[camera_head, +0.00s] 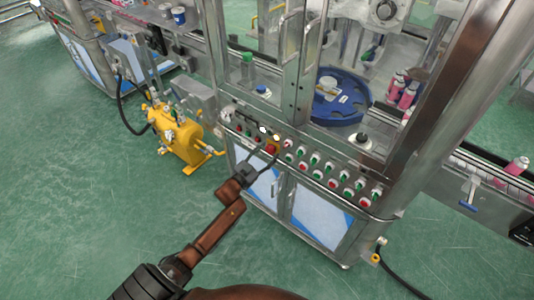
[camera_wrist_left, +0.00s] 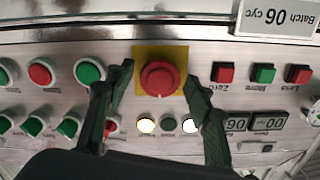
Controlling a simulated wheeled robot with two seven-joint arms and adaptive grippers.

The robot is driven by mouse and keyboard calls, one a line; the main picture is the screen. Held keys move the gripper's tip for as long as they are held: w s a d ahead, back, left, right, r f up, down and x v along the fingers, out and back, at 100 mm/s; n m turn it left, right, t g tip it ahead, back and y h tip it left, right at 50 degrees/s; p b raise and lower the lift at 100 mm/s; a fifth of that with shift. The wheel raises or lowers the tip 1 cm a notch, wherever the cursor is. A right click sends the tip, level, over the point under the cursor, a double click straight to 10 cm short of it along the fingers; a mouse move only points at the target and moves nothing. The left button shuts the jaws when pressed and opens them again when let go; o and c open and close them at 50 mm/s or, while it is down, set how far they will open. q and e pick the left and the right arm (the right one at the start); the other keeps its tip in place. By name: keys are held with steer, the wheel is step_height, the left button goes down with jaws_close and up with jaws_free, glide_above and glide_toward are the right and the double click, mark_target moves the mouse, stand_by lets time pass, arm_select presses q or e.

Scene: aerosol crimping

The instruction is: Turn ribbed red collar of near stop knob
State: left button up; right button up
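The near stop knob (camera_wrist_left: 160,78) is a round red button with a ribbed collar on a square yellow plate (camera_wrist_left: 144,52) in the left wrist view. In the head view the red knob (camera_head: 271,149) shows small on the sloped panel, just beyond my left gripper (camera_head: 263,161). My left gripper (camera_wrist_left: 158,84) is open in the wrist view, with one dark finger on each side of the knob. Gaps show between the fingertips and the knob, so they do not seem to touch it. My right gripper is in neither view.
Green and red buttons (camera_wrist_left: 89,71) and switches fill the panel around the knob, with lit white lamps (camera_wrist_left: 146,125) and small displays (camera_wrist_left: 267,122) below. A blue turntable (camera_head: 340,105) stands behind glass. A yellow tank unit (camera_head: 180,140) stands left on the green floor.

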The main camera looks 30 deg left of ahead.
arm_select(q)
steer(key=c, duration=1)
steer(key=shift+o, duration=0.2)
stand_by(0.5)
steer(key=o, duration=1.1)
steer(key=s, duration=0.8)
steer(key=s+a, duration=0.1)
steer(key=s, duration=0.3)
